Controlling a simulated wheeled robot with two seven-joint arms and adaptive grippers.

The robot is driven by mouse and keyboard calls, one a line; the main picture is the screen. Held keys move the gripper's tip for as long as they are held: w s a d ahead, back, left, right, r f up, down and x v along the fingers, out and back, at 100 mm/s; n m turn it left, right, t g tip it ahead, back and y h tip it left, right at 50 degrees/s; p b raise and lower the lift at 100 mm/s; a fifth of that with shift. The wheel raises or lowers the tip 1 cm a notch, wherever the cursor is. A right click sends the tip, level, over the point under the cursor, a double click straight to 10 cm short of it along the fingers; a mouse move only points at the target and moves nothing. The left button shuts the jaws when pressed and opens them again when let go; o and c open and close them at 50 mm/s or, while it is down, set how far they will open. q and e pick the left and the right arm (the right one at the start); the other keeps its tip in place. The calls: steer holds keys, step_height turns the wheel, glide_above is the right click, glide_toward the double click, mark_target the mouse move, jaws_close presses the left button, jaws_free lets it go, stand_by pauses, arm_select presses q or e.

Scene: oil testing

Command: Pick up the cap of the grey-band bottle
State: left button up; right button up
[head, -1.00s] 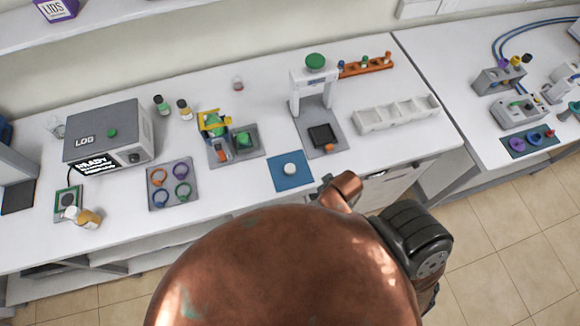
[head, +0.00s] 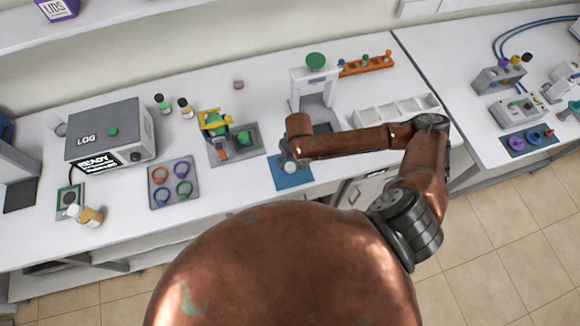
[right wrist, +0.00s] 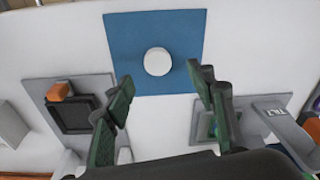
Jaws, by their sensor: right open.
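A white round cap-like piece (head: 291,167) sits on the blue mat (head: 293,182) near the bench's front edge. In the right wrist view, the white piece (right wrist: 157,61) lies on the blue mat (right wrist: 125,38), beyond my fingertips and roughly centred between them. My right gripper (right wrist: 162,80) is open and empty, with its green-padded fingers apart. In the head view, my right gripper (head: 288,158) is over the mat and its wrist partly hides it. No grey band on any bottle can be made out. My left gripper is not in view.
A grey fixture with an orange block (head: 218,154) stands left of the mat, and a white-framed press (head: 298,95) behind it. A tray with coloured rings (head: 174,199) is further left. An amber bottle (head: 92,217) lies near the LOG box (head: 107,130). A white divided bin (head: 375,112) is right.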

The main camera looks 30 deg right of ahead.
mark_target(290, 167)
steer(key=shift+w+d+f, duration=0.1)
steer(key=shift+d, duration=0.3)
steer(key=shift+f, duration=0.4)
steer(key=f, duration=0.3)
steer(key=w+f+p, duration=0.1)
steer(key=f, duration=0.2)
steer(key=shift+w+a+f, duration=0.15)
steer(key=shift+a+f, duration=0.05)
steer(key=shift+f, duration=0.1)
steer(key=shift+c, duration=0.2)
steer(key=c, duration=0.8)
